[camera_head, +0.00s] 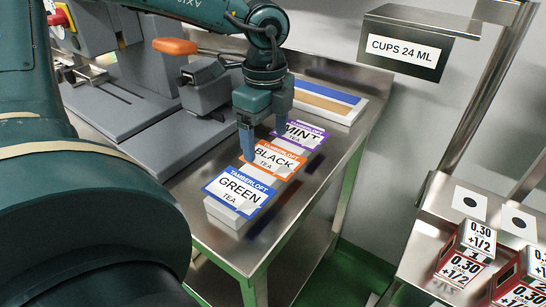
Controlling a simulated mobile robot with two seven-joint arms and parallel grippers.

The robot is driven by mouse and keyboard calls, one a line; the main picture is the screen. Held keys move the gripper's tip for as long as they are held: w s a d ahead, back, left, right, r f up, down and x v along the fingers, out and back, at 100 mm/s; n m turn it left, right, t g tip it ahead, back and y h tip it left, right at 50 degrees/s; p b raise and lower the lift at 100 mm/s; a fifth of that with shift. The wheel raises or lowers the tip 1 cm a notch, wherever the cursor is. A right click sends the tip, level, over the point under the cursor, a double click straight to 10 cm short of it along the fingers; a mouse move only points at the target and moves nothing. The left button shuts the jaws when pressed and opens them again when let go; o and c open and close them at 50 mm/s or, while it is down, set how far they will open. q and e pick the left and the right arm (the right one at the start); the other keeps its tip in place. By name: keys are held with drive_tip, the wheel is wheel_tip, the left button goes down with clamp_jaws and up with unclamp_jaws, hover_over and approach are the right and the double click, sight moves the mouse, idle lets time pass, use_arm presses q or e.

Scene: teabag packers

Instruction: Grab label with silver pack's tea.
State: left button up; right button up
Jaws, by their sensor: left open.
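Three tea label stacks lie in a row on a metal table. The blue GREEN TEA label (233,193) is nearest, the orange BLACK TEA label (278,160) is in the middle, and the purple MINT TEA label (310,134) is farthest. My left gripper (264,141) points down, open, over the row by the BLACK and MINT labels. Its near finger reaches down at the left edge of the BLACK label. I cannot tell whether it touches. Its other finger partly hides the MINT label. I cannot make out a silver pack. My right gripper is out of view.
A grey machine (128,122) with an orange handle stands left of the labels. A CUPS 24 ML sign (404,50) hangs at the wall. Boxes marked 0.30 (462,270) stand on a metal shelf at right, beyond a gap.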

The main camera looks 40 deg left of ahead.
sight(273, 159)
use_arm(q)
drive_tip(key=shift+f, duration=1.2)
drive_tip(key=shift+b, duration=0.3)
drive_tip(key=c, duration=0.7)
